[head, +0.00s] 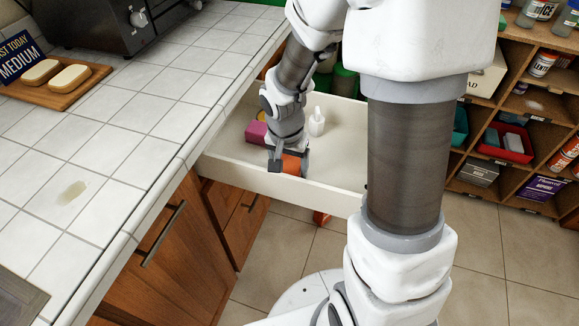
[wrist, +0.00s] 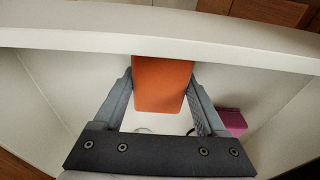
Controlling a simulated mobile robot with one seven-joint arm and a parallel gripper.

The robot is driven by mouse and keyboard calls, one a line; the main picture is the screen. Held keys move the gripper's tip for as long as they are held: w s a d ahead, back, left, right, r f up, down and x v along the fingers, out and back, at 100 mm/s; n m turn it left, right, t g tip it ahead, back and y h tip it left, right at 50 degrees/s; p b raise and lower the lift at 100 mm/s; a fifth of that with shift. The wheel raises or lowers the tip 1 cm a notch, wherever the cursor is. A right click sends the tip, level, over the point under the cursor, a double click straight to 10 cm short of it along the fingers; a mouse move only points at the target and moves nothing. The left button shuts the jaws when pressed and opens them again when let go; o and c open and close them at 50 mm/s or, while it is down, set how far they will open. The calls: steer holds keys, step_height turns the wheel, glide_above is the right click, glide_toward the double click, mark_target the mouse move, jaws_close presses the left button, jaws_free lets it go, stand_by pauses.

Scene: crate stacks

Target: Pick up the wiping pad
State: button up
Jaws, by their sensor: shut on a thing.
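An orange block (head: 293,163), which I take to be the wiping pad, is between the fingers of my gripper (head: 287,165) at the front of the open white drawer (head: 330,196). In the wrist view the orange block (wrist: 161,88) fills the space between the fingertips, and my gripper (wrist: 160,78) is shut on it. The block is close to the drawer's front wall (wrist: 90,45). Whether it touches the drawer floor cannot be told.
A magenta block (head: 256,133) and a white bottle (head: 317,123) stand in the drawer beside my gripper, with green-topped containers (head: 344,80) farther back. The tiled counter (head: 125,120) borders the drawer on the left; it has a stain (head: 72,193). Shelves (head: 535,130) stand right.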

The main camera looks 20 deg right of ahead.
mark_target(292, 162)
steer(key=shift+r, duration=0.15)
step_height(292, 162, up, 5)
steer(key=p, duration=0.2)
steer(key=shift+s+d+p, duration=0.1)
steer(key=shift+d+p, duration=0.05)
steer(key=shift+p, duration=0.2)
steer(key=s+d+r+p, duration=0.3)
steer(key=s+d+r, duration=0.3)
steer(key=d, duration=0.3)
steer(key=shift+d, duration=0.3)
